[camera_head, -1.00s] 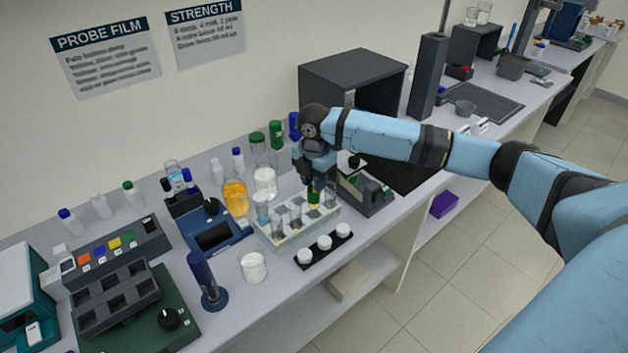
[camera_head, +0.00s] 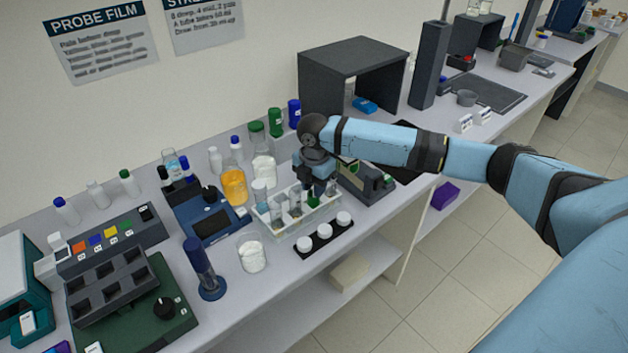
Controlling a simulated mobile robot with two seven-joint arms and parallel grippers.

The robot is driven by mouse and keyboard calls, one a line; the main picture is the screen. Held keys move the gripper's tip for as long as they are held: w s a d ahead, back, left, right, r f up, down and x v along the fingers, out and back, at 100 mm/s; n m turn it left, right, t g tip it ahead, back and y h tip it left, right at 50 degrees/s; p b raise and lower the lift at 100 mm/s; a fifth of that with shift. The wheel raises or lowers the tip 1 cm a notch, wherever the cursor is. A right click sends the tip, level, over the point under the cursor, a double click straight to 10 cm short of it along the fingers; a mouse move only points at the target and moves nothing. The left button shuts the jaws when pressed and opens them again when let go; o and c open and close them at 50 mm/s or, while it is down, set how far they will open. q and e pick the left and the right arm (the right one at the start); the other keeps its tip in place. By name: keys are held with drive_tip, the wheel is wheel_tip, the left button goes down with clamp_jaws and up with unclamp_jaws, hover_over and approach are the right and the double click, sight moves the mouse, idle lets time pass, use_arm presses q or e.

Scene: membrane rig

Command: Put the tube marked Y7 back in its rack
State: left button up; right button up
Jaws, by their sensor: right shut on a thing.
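My right gripper (camera_head: 317,187) is over the right part of the pale tube rack (camera_head: 283,231), fingers pointing down. It is shut on a tube with green in it (camera_head: 313,202), of which only a small part shows under the fingers. The tube's lower end is at the rack, among its right-hand places; how deep it sits I cannot tell. Any mark on it is too small or hidden to read. Several other clear tubes stand upright in the rack, to the left of the gripper. My left gripper is not in view.
A black strip with white-capped jars (camera_head: 324,236) lies in front of the rack. A beaker of orange liquid (camera_head: 234,187) and a blue device (camera_head: 205,218) stand to the left. A dark device (camera_head: 365,184) is close on the right. A white-filled beaker (camera_head: 251,254) stands front left.

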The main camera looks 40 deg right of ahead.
drive_tip(key=shift+f+p, duration=0.3)
drive_tip(key=shift+f, duration=0.15)
idle(0.5)
drive_tip(key=o, duration=1.1)
drive_tip(key=shift+c, duration=0.2)
wheel_tip(320, 180, up, 14)
drive_tip(key=b, duration=0.1)
drive_tip(key=shift+f, duration=0.2)
